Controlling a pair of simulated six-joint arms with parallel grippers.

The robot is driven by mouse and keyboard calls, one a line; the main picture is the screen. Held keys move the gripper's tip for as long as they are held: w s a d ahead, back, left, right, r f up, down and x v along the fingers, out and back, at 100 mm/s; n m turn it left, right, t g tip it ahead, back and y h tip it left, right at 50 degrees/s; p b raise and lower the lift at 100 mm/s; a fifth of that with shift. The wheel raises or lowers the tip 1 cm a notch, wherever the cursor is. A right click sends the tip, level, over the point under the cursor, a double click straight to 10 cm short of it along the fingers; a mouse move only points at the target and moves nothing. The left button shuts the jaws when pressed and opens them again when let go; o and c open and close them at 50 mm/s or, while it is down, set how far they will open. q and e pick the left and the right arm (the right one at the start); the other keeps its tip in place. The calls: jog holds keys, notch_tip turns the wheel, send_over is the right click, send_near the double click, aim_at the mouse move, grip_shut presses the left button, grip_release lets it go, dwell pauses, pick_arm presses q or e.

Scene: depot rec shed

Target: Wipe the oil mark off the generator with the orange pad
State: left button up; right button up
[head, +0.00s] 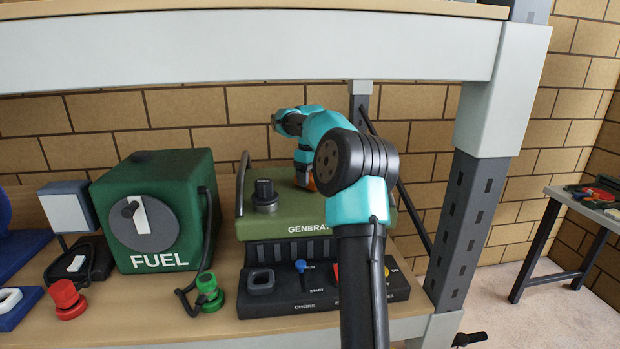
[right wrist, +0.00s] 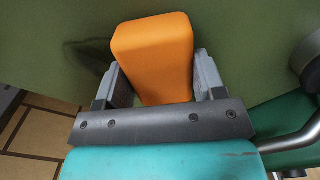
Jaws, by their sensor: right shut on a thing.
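The olive-green generator (head: 262,226) stands on the shelf, with a dark cap on its top and a black control panel in front. My right arm reaches over it, and its own links hide much of the generator's top and right side. My right gripper (right wrist: 157,78) is shut on the orange pad (right wrist: 155,45), one finger on each side. In the right wrist view the pad is over the green surface; I cannot tell whether it touches. A dark smear (right wrist: 84,57) shows faintly on that surface, left of the pad. In the head view only a sliver of the pad (head: 311,184) shows. My left gripper is out of view.
A green FUEL box (head: 157,225) with a grey dial stands left of the generator. Red (head: 67,299) and green (head: 209,292) knobs lie in front. An upper shelf (head: 250,50) and a dark post (head: 466,230) bound the space. A side table (head: 595,205) stands at the far right.

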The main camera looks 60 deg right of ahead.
jog(key=shift+w+d, duration=0.1)
jog(key=shift+w+d+f, duration=0.2)
jog(key=shift+w+d, duration=0.8)
jog(key=shift+d, duration=0.15)
jog(key=shift+w+d, duration=1.1)
jog(key=shift+d, duration=0.15)
jog(key=shift+r, duration=0.1)
jog(key=shift+r, duration=1.55)
